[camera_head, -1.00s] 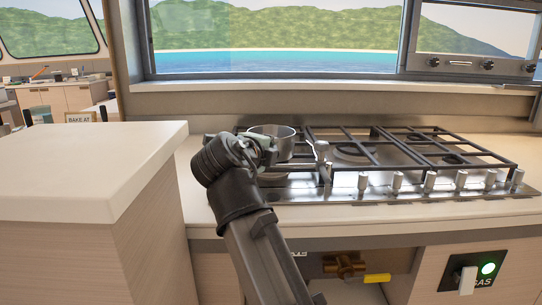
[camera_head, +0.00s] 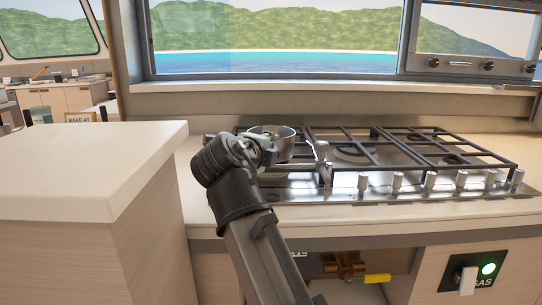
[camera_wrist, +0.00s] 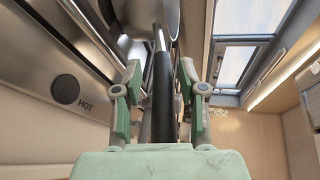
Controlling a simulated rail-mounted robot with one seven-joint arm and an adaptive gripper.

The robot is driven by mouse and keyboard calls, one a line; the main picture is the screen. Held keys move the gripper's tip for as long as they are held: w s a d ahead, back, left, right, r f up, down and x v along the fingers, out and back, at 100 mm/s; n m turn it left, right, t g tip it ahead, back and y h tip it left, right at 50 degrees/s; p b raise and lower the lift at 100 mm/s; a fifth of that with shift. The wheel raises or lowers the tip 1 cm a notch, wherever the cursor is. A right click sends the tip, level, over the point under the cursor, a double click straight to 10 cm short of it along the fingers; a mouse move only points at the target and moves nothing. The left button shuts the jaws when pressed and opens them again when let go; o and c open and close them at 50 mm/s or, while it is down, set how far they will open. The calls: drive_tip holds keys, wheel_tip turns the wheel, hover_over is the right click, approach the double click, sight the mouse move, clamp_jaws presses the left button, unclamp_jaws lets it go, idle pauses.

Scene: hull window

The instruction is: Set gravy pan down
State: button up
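The gravy pan (camera_head: 286,140), a small silver pan, is at the left rear of the gas hob. It looks level at grate height, but its underside is hidden, so I cannot tell if it touches the grate. In the wrist view its dark handle (camera_wrist: 162,95) runs between the green fingers of my gripper (camera_wrist: 160,75). Thin gaps show between the handle and the fingertips, so the fingers look open around it. In the head view my gripper (camera_head: 266,150) is beside the pan, and my arm hides part of the pan and hob.
The hob (camera_head: 430,165) has black grates and a row of knobs (camera_head: 397,181) along its front. A raised white-topped counter (camera_head: 80,165) stands close on the left. A window ledge (camera_head: 300,100) runs behind.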

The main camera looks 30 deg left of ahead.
drive_tip(key=shift+v, duration=1.75)
drive_tip(key=o, duration=0.6)
drive_tip(key=shift+c, duration=0.2)
drive_tip(key=shift+f, duration=0.1)
drive_tip(key=o, duration=0.4)
drive_tip(key=shift+o, duration=0.9)
